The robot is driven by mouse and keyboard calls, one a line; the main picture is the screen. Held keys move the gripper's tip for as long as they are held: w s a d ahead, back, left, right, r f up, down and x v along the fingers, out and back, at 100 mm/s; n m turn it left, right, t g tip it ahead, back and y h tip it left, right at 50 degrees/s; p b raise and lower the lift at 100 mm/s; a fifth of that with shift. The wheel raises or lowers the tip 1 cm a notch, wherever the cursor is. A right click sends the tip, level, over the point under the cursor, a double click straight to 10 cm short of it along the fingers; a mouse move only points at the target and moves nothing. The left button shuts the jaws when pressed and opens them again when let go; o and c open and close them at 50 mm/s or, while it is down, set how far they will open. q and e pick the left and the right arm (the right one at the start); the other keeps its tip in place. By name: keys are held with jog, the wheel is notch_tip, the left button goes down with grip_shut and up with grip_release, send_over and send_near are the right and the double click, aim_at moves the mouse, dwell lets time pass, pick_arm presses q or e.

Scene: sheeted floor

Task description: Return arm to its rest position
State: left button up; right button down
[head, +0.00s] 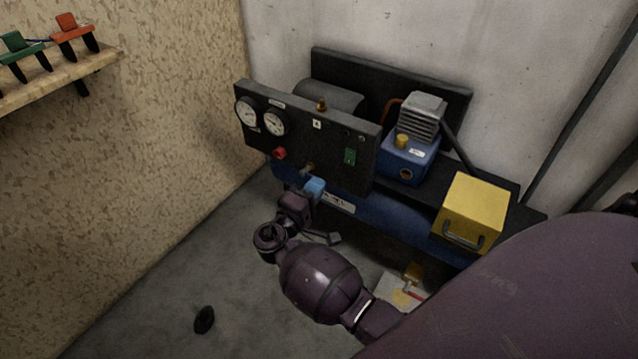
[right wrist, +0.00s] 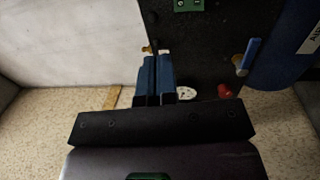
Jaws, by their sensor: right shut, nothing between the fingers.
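My right arm reaches in from the lower right in the head view. Its right gripper (head: 315,187) is in front of the compressor's black gauge panel (head: 243,128), below the red knob (head: 280,153). In the right wrist view, the blue fingers of the right gripper (right wrist: 157,62) are together with nothing between them. A blue lever handle (right wrist: 249,54) is to the right of the fingers, apart from them. Whether the fingers touch the panel cannot be told. My left gripper is not in view.
The compressor's blue motor unit (head: 405,160) and a yellow box (head: 475,208) are to the right. A wooden shelf (head: 60,84) with clamps is on the left wall. A small dark object (head: 204,320) is on the floor. Open floor (head: 165,275) lies left of my arm.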

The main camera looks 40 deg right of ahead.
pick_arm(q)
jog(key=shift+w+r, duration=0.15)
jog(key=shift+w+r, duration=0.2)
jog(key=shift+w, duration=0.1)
pick_arm(e)
jog(key=w+a+f+n+t+y, duration=0.2)
jog(key=w+a+t+y, duration=0.25)
jog(key=y, duration=0.35)
jog(key=s+a+m+t+y+p, duration=0.1)
jog(key=s+a+y+p, duration=0.15)
jog(key=s+y, duration=0.35)
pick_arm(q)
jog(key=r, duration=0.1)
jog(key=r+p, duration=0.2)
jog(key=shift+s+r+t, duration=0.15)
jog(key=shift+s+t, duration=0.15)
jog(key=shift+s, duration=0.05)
pick_arm(e)
jog(key=s+d+f+m+g+y, duration=0.1)
jog(key=s+d+m+y, duration=0.1)
jog(key=s, duration=1)
jog(key=s+d+f+m+y, duration=0.1)
jog(key=s+f+m+y, duration=0.1)
jog(key=s, duration=1.1)
jog(key=shift+s+d+f+g, duration=0.25)
jog(key=shift+d+f+g, duration=0.05)
jog(key=shift+d+g, duration=0.1)
